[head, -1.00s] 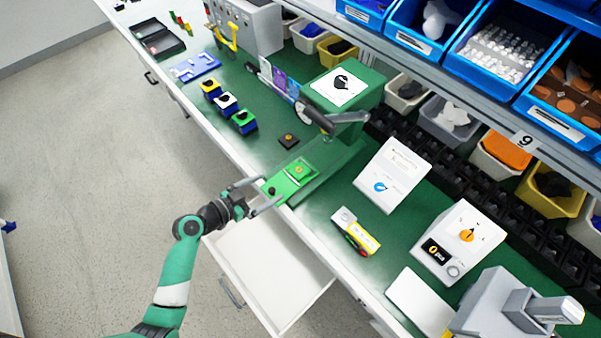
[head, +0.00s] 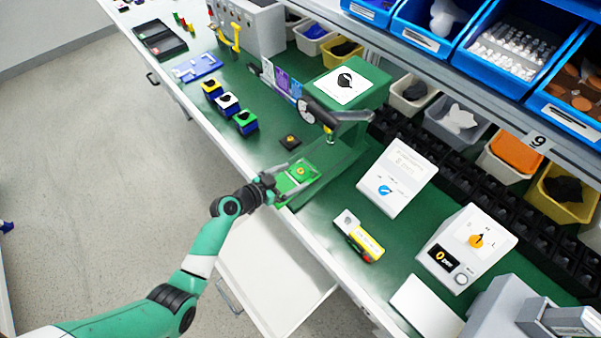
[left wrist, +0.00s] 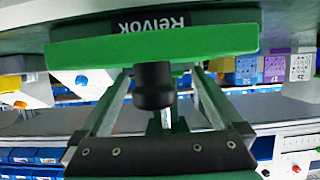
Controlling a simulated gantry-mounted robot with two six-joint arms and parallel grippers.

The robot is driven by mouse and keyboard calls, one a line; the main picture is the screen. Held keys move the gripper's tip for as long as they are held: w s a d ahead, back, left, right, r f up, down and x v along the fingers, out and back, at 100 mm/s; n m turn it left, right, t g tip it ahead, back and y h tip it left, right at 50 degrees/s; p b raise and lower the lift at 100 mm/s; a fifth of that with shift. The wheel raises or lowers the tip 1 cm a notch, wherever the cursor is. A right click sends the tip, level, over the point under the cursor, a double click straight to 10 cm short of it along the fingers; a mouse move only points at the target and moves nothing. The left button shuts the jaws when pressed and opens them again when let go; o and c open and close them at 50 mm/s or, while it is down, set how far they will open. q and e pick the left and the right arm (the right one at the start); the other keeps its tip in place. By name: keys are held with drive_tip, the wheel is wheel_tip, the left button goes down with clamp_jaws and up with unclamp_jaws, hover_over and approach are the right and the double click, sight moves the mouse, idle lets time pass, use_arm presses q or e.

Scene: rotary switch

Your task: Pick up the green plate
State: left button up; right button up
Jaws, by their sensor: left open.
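The green plate (head: 304,169) lies at the front of the green press-like machine, near the bench edge. It carries a small orange-marked piece. My left gripper (head: 288,181) is at the plate's near end, with its fingers reaching along both sides. In the left wrist view the bright green plate (left wrist: 230,42) spans the picture ahead of the fingers. A black knob (left wrist: 153,88) on its near side sits between the open fingers (left wrist: 158,100). I cannot tell whether the fingers touch anything. My right gripper is not in view.
The green machine (head: 367,77) stands behind the plate, its arm overhanging. A yellow-white device (head: 358,237) and a white panel (head: 397,177) stand to the right. An open drawer (head: 275,275) juts out below the bench edge.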

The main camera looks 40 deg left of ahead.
use_arm(q)
drive_tip(key=c, duration=1.5)
drive_tip(key=r+p, duration=0.2)
drive_tip(key=r, duration=0.2)
drive_tip(key=shift+s+d+r+p, duration=0.2)
drive_tip(key=shift+s+r+p, duration=0.15)
drive_tip(key=shift+p, duration=0.05)
drive_tip(key=s+d+r+p, duration=0.1)
drive_tip(key=s+d+r, duration=0.1)
drive_tip(key=s, duration=0.2)
drive_tip(key=s+d+r+p, duration=0.2)
drive_tip(key=s+r, duration=0.1)
drive_tip(key=s, duration=0.1)
drive_tip(key=s+d+r+p, duration=0.2)
drive_tip(key=s+r, duration=0.1)
drive_tip(key=s, duration=0.1)
drive_tip(key=shift+r, duration=0.2)
drive_tip(key=shift+w+d, duration=0.1)
